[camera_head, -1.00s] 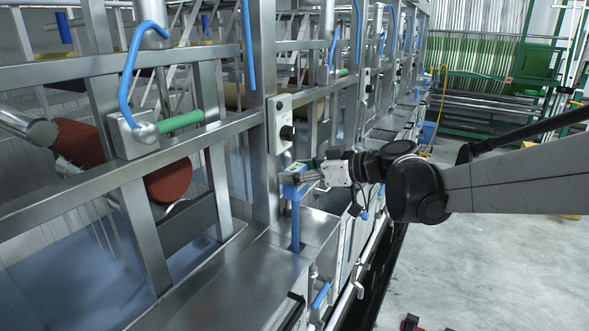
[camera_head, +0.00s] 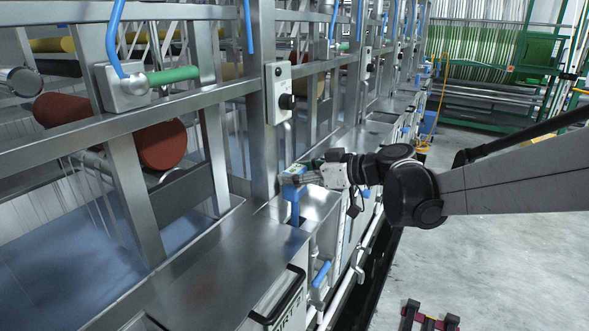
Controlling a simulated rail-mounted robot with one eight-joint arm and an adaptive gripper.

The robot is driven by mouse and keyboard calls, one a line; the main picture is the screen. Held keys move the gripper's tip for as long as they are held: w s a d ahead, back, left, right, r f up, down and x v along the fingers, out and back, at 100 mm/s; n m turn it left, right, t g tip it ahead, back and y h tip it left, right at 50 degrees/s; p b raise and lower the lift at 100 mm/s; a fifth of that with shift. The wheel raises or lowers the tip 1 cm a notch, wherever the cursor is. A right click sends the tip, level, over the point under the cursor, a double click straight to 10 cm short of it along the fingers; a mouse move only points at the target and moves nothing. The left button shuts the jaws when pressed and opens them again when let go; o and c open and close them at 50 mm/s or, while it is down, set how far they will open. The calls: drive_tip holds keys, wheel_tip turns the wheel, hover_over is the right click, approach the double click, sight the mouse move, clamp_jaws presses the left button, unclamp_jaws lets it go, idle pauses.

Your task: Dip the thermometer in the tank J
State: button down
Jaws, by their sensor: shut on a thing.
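The blue thermometer (camera_head: 294,192) stands about upright at the middle of the machine row, its head in my gripper (camera_head: 301,178). My gripper is shut on the head from the right. I cannot read a letter J on this tank from here.
A steel post with a grey switch box (camera_head: 279,93) stands just behind and left of the thermometer. Red rollers (camera_head: 162,145) and a frame with a green handle (camera_head: 173,75) are at left. Pipes run along the tank front. Grey floor (camera_head: 500,260) at right is mostly clear.

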sight(296, 198)
drive_tip(key=shift+f+b, duration=2.4)
drive_tip(key=shift+f, duration=1.1)
drive_tip(key=c, duration=0.7)
unclamp_jaws()
drive_tip(key=shift+c, duration=0.2)
drive_tip(key=v, duration=1.2)
drive_tip(key=shift+s, duration=0.1)
